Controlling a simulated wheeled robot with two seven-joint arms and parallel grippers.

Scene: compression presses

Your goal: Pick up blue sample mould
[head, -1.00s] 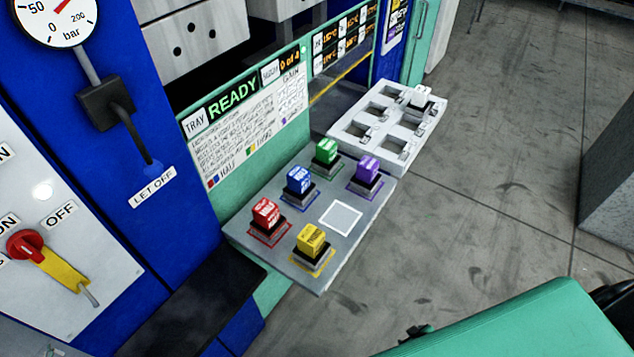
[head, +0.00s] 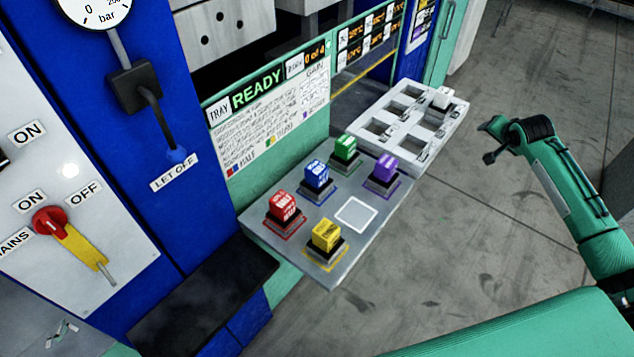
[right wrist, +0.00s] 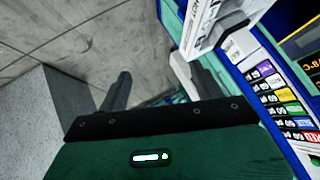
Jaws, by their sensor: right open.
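The blue sample mould (head: 318,175) stands upright on the grey shelf plate (head: 300,235) in front of the press, between the red mould (head: 283,206) and the green mould (head: 346,149). The purple mould (head: 384,170) and yellow mould (head: 326,236) stand on the same plate. My right gripper (head: 490,142) is in the air right of the white tray, well apart from the blue mould. In the right wrist view its fingers (right wrist: 155,90) are spread with nothing between them. My left gripper is not in view.
The white tray (head: 417,160) with several square pockets adjoins the plate's far end; a white block (head: 443,97) is at its far corner. A pale square outline (head: 355,214) on the plate is empty. The blue press front (head: 140,170) borders the left. Open floor lies right.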

